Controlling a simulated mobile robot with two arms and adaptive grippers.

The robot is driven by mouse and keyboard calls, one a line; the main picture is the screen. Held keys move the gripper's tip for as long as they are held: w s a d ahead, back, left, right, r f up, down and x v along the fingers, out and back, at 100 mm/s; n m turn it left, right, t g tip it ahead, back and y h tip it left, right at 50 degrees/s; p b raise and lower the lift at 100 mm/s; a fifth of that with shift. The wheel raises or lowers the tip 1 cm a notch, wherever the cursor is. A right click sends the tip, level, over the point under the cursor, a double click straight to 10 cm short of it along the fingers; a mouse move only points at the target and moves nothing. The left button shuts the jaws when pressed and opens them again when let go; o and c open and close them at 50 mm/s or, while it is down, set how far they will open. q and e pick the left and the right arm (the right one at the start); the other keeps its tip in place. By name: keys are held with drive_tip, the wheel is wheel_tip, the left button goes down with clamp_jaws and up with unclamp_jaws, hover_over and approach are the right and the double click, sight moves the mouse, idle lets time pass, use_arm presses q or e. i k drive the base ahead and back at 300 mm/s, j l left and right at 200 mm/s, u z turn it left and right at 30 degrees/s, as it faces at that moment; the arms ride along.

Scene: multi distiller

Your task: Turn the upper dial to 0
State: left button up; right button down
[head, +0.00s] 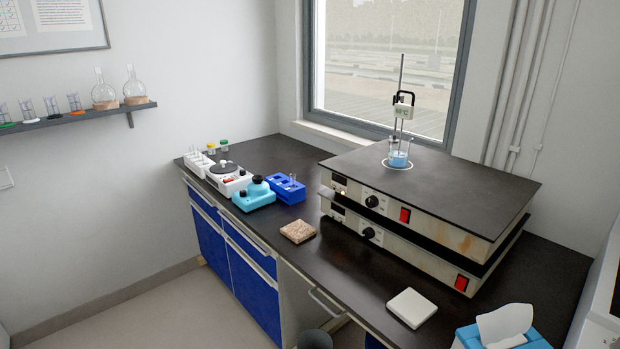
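Two hot-plate units are stacked on the dark bench. The upper unit (450,226) has a black round upper dial (371,201) on its front face. A red switch (405,215) is to the right of this dial, and a small glowing orange light (343,192) is to its left. The dial's markings are too small to read. The lower unit (415,262) has its own black dial (368,233) and red switch (461,283). Neither of my grippers is in view, and nothing touches the upper dial.
A beaker of blue liquid (398,160) stands on the upper plate, with a thermometer device (403,110) above it. A brown block (298,231), a white pad (411,307) and a tissue box (505,335) lie in front. Small lab devices (255,194) stand at left.

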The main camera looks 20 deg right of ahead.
sight(372, 200)
drive_tip(key=z, duration=0.25)
drive_tip(key=i+j+z, duration=0.2)
drive_tip(key=z, duration=0.25)
drive_tip(key=i+j+z, duration=0.15)
drive_tip(key=j+z, duration=0.3)
drive_tip(key=i+j+z, duration=0.15)
drive_tip(key=j+z, duration=0.25)
drive_tip(key=l, duration=0.1)
